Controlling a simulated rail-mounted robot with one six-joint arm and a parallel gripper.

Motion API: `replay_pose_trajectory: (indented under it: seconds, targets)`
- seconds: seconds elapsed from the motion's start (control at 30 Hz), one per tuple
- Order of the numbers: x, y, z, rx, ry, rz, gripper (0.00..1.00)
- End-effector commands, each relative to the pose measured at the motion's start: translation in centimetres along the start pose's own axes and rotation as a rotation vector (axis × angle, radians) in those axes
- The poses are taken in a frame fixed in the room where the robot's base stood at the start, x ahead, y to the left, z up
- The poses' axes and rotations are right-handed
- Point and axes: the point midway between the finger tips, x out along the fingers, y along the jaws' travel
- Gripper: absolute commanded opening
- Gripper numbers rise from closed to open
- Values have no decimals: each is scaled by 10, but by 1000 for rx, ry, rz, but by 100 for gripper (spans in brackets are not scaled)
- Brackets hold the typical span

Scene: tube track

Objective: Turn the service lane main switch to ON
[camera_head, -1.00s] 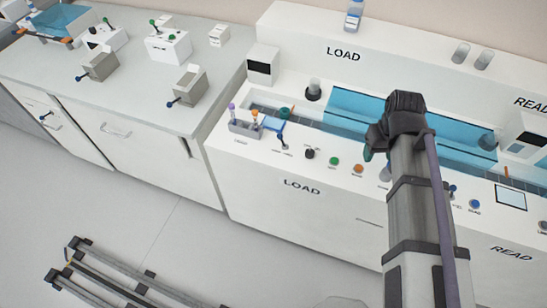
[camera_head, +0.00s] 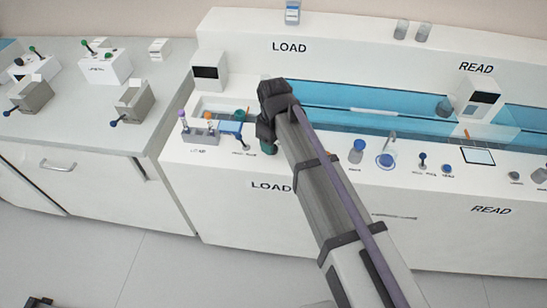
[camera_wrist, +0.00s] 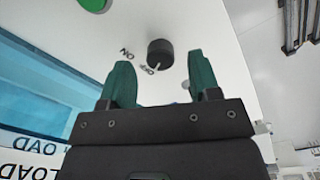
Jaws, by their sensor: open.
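The switch is a black round knob (camera_wrist: 160,50) on the white panel in the wrist view. It has ON and OFF printed beside it, and its pale pointer mark faces the OFF print. My gripper (camera_wrist: 159,66) is open, with two green fingers apart and nothing between them. The knob appears just beyond the fingertips, between them in the picture; I cannot tell the exact gap. In the head view my gripper (camera_head: 268,147) is over the LOAD panel (camera_head: 215,165), and my arm hides the knob there.
A tube rack (camera_head: 200,136) and a small lever (camera_head: 240,137) stand left of my gripper. A blue-topped knob (camera_head: 356,151) and other controls are to the right. A green button (camera_wrist: 93,3) shows near the knob. A blue trough (camera_head: 340,120) runs behind.

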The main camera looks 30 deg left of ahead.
Motion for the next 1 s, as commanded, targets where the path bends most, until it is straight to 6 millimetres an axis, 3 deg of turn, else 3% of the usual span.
replay_pose_trajectory:
  seconds: [0.03, 0.1, 0.4, 0.9, 1.0]
  targets:
    - [19, 0, 0, 0, 0, 0, 57]
    - [24, 0, 0, 0, 0, 0, 57]
    - [22, 0, 0, 1, 0, 0, 56]
    - [22, 0, 0, 1, 0, 0, 8]
    - [22, 0, 0, 2, 0, 0, 7]
